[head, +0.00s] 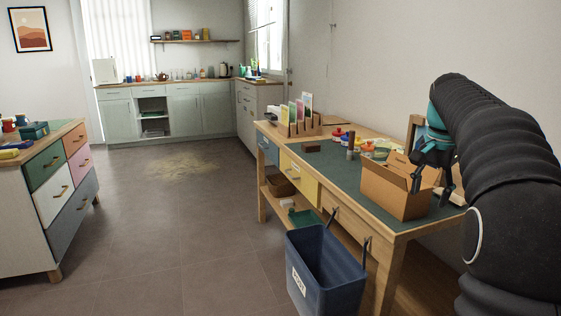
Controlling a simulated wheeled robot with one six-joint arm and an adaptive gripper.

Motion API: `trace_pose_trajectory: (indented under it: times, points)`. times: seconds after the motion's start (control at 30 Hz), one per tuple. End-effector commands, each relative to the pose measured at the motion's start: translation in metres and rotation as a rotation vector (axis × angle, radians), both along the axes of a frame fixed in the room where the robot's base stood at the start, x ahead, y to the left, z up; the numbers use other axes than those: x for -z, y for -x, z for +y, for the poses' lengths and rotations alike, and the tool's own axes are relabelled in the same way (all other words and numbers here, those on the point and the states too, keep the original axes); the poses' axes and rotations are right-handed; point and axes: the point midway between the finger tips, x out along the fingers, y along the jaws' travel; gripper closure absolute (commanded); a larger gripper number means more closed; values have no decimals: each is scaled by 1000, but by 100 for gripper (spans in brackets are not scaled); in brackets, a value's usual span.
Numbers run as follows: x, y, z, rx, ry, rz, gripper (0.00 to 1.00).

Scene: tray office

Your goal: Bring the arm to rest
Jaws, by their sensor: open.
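My arm (505,150), black and ribbed, rises at the right edge of the head view and bends down toward the desk. My gripper (424,172) is teal and black, points downward and is open. It hangs at the right side of an open cardboard box (396,190) on the desk, overlapping its flaps in the picture. I cannot tell whether it touches the box. No object shows between the fingers. Part of the box and what lies behind it are hidden by the gripper.
The desk (340,180) has a green top holding a file rack (296,125) and several small jars. A blue bin (325,267) hangs at its front. A drawer cabinet (60,190) stands left. The floor (190,215) between is clear, with a yellowish stain farther back.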

Motion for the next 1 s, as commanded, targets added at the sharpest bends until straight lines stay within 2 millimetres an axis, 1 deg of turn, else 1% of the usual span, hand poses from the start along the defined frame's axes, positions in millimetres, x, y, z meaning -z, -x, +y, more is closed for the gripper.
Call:
trace_pose_trajectory:
  times: [0.13,0.23,0.37,0.47,0.57,0.8,0.97,1.0]
  points:
    - [18,5,2,-76,11,-8,41]
    - [31,12,8,-143,23,-21,41]
    - [49,32,25,-267,49,-48,41]
    - [64,54,45,-375,74,-76,41]
    - [78,81,66,-478,101,-107,41]
    - [111,153,113,-678,159,-172,41]
    - [134,202,139,-771,188,-215,41]
    - [140,214,145,-788,193,-224,41]
